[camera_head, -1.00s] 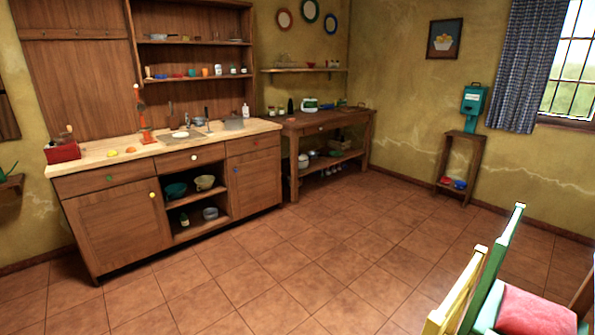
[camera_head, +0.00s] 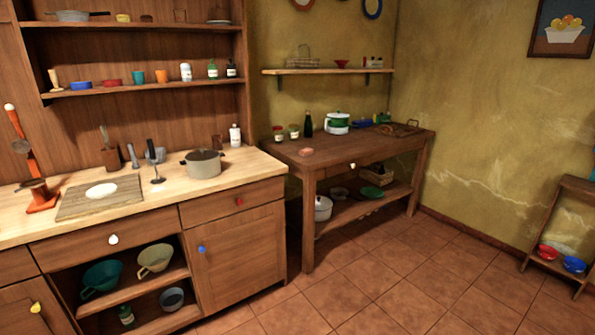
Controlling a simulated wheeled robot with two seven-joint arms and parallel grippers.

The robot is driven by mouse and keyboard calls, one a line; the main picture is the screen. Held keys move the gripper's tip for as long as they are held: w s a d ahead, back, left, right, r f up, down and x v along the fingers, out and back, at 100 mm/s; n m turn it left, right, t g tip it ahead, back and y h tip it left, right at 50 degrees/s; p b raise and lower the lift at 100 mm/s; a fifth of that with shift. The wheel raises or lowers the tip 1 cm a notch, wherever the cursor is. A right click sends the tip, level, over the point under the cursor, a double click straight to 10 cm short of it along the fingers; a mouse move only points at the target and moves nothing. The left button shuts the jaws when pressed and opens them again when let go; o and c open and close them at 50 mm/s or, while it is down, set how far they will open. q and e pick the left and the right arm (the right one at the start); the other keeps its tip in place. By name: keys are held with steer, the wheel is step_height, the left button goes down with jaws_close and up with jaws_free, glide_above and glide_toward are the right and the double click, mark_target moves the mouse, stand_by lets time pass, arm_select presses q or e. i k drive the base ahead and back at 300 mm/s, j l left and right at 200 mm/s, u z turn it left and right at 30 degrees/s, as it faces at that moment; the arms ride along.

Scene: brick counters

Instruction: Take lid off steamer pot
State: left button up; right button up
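Three pots are candidates for the steamer pot, and I cannot tell for certain which it is. A white pot with green parts (camera_head: 337,123) stands toward the back of the wooden side table, and its lid appears to be on. A white pot (camera_head: 322,208) sits on the side table's lower shelf. Neither of my grippers is in view.
The wooden side table (camera_head: 365,151) also holds jars, a dark bottle (camera_head: 307,124) and a tray (camera_head: 400,129). A wall shelf (camera_head: 325,71) hangs above it. The tiled floor (camera_head: 390,275) in front is clear. A small stand (camera_head: 575,230) is at the right.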

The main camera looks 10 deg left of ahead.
mark_target(202, 155)
steer(key=i+u, duration=0.15)
steer(key=i, duration=0.45)
steer(key=i+l+u, duration=0.15)
steer(key=i, duration=0.45)
steer(key=i+l+u, duration=0.15)
steer(key=i, duration=0.45)
steer(key=l, duration=0.1)
